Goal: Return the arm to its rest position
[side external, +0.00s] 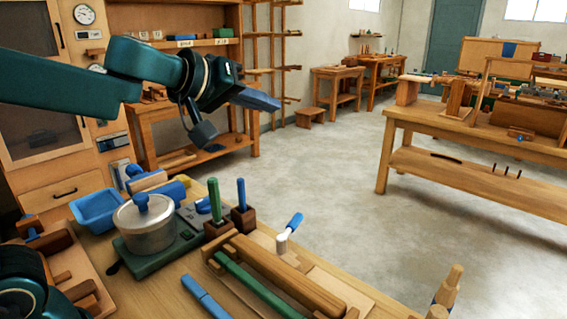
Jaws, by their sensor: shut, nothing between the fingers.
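My gripper (262,99) is at the end of the teal arm, which reaches in from the left edge in the side external view. It is raised well above the workbench (375,311) and points to the right. Its fingers are together and hold nothing. Open air lies around the fingertips, and they touch nothing.
Below stand a lidded metal pot (146,228) on a green base, a blue tray (97,208) and upright green and blue handled tools in wooden blocks (244,222). A blue-handled brush (289,232) lies right. A wooden table (480,125) stands beyond clear floor.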

